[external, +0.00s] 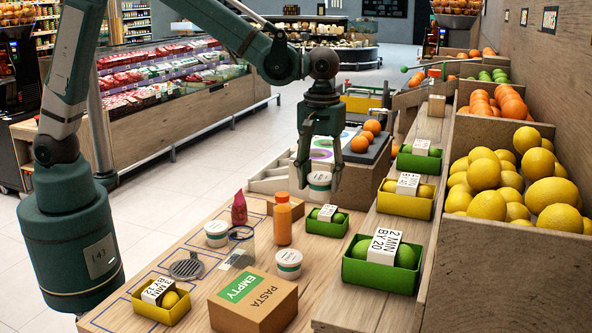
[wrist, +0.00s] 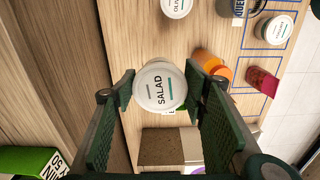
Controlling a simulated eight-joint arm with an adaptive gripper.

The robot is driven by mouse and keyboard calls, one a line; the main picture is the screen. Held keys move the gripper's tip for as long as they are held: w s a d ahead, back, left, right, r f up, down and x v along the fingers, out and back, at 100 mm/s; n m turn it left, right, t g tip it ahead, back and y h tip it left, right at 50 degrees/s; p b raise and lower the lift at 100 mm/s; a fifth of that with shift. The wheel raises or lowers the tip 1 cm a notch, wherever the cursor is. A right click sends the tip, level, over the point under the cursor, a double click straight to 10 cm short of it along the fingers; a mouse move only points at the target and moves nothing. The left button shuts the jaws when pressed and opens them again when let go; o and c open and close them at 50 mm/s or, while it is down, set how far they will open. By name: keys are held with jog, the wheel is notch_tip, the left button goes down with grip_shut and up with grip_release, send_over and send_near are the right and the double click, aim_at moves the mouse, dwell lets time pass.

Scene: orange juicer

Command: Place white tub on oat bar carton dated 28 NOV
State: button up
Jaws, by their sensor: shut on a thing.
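My gripper (external: 319,183) is shut on a white tub (external: 319,181) and holds it above the counter, past the orange bottle. In the wrist view the tub's lid (wrist: 160,87) reads SALAD and sits between the fingers (wrist: 162,90). I cannot read 28 NOV on any carton. White boxes with coloured rings (external: 323,150) stand behind the gripper. A brown-topped box (wrist: 170,148) shows below the tub in the wrist view.
Two other white tubs (external: 217,233) (external: 288,263) stand on the counter. An orange bottle (external: 282,220), a pink bottle (external: 239,208) and a PASTA carton (external: 253,300) marked EMPTY stand near them. Green and yellow crates (external: 382,276) (external: 405,206) line the right ledge.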

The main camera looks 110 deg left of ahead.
notch_tip(320, 180, up, 2)
jog(key=shift+r, duration=0.25)
jog(key=s+a+p, duration=0.1)
jog(key=s+a, duration=0.8)
jog(key=a, duration=0.1)
jog(key=m, duration=0.1)
send_over(298, 205)
jog(key=s, duration=0.5)
jog(key=shift+a+f+p, duration=0.15)
jog(key=shift+a+f, duration=0.05)
jog(key=shift+f, duration=0.65)
jog(key=shift+a+f+p, duration=0.15)
jog(key=shift+f, duration=0.75)
jog(key=shift+a+f+p, duration=0.15)
jog(key=shift+a+f, duration=0.05)
jog(key=shift+f, duration=0.65)
jog(key=shift+f, duration=0.15)
jog(key=shift+f, duration=2.8)
jog(key=shift+f, duration=2.05)
